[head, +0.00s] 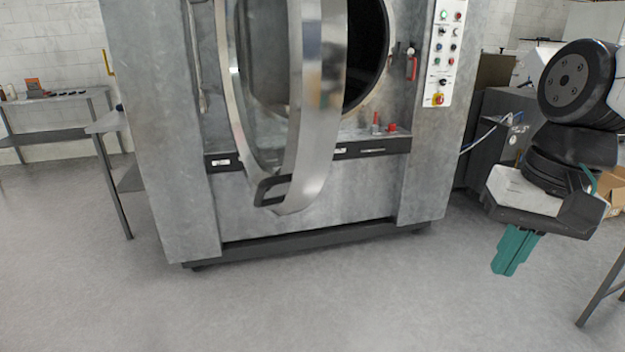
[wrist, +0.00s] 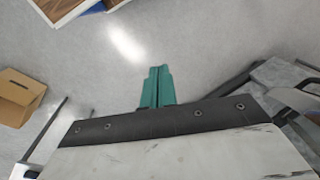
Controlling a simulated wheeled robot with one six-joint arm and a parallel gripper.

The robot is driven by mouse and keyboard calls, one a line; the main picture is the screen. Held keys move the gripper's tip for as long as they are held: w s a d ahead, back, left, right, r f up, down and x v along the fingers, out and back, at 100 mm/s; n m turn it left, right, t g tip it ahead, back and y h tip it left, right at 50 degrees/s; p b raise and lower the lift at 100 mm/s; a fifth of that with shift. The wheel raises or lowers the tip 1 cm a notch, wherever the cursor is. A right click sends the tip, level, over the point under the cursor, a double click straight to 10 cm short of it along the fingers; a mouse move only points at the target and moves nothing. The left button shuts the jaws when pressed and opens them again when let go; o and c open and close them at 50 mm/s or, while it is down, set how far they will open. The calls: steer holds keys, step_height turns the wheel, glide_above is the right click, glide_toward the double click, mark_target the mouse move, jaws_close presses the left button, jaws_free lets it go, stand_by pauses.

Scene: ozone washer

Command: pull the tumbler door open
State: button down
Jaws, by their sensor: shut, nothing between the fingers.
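The tumbler door (head: 310,110) is a round metal ring door on the big grey washer (head: 168,130). It stands swung out from the dark round opening (head: 364,50), which shows to its right. A black handle (head: 271,190) sits low on the door. My gripper (head: 508,268) is at the right in the head view, well apart from the door and handle, pointing down over bare floor. Its teal fingers are together with nothing between them. They also show closed in the wrist view (wrist: 157,82), where neither door nor handle is seen.
A control panel (head: 444,50) and a red lever (head: 412,66) are right of the opening. Metal shelving (head: 60,132) stands at the left. A cardboard box (wrist: 19,96) shows in the wrist view. The floor (head: 330,300) before the washer is clear.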

steer(key=w+a+r+m+g+y, duration=0.1)
steer(key=w+a+m+y, duration=0.2)
steer(key=w, duration=0.8)
steer(key=w+a+r+m+g+y, duration=0.15)
steer(key=w+a+m, duration=0.3)
steer(key=w, duration=0.65)
steer(key=w+a+m+g+y, duration=0.25)
steer(key=w+a, duration=0.25)
steer(key=w, duration=0.7)
steer(key=a+r+x, duration=0.1)
steer(key=x, duration=1.1)
steer(key=shift+s+a+t, duration=0.3)
steer(key=shift+s+a, duration=0.1)
steer(key=shift+a, duration=0.1)
